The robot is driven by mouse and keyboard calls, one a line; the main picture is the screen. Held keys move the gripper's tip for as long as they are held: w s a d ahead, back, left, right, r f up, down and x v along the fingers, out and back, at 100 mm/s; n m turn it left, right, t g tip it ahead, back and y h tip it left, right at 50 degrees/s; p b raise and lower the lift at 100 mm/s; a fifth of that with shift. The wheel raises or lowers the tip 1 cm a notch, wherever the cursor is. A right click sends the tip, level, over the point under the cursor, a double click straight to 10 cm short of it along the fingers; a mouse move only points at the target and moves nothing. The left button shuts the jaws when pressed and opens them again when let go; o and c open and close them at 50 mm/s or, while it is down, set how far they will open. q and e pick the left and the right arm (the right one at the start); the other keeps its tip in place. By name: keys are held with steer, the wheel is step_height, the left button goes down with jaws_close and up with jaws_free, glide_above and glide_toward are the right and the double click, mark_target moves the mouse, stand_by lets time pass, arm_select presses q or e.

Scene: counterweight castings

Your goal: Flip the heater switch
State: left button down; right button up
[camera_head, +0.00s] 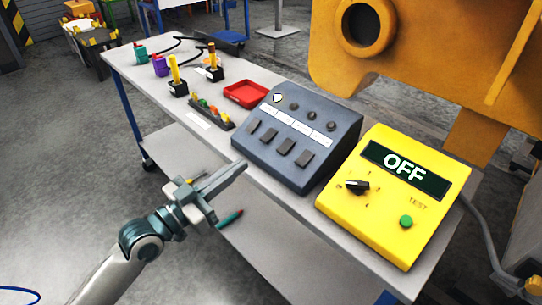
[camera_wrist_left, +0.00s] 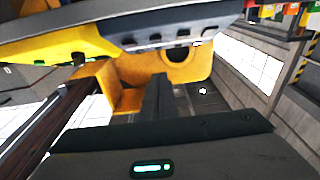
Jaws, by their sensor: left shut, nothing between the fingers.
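A dark grey sloped control box (camera_head: 297,135) stands on the white table. Its lower row has three dark rocker switches, left (camera_head: 262,133), middle (camera_head: 284,145) and right (camera_head: 304,157), with white labels above. The labels are too small to read, so I cannot tell which switch is the heater's. My left gripper (camera_head: 243,166) is shut and empty, its tips near the box's lower left front edge. In the left wrist view, the closed fingers (camera_wrist_left: 160,90) point toward the background, with the box's underside overhead. My right gripper is out of view.
A yellow tester (camera_head: 392,225) reading OFF, with a black knob and green button, stands right of the box. A red tray (camera_head: 246,94), joysticks (camera_head: 176,80) and small coloured parts lie farther back. A large orange casting (camera_head: 420,70) rises behind the table (camera_head: 345,260).

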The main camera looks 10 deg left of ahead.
mark_target(286, 146)
arm_select(q)
steer(key=shift+s+r, duration=0.1)
steer(key=shift+r, duration=0.05)
steer(key=shift+d, duration=0.15)
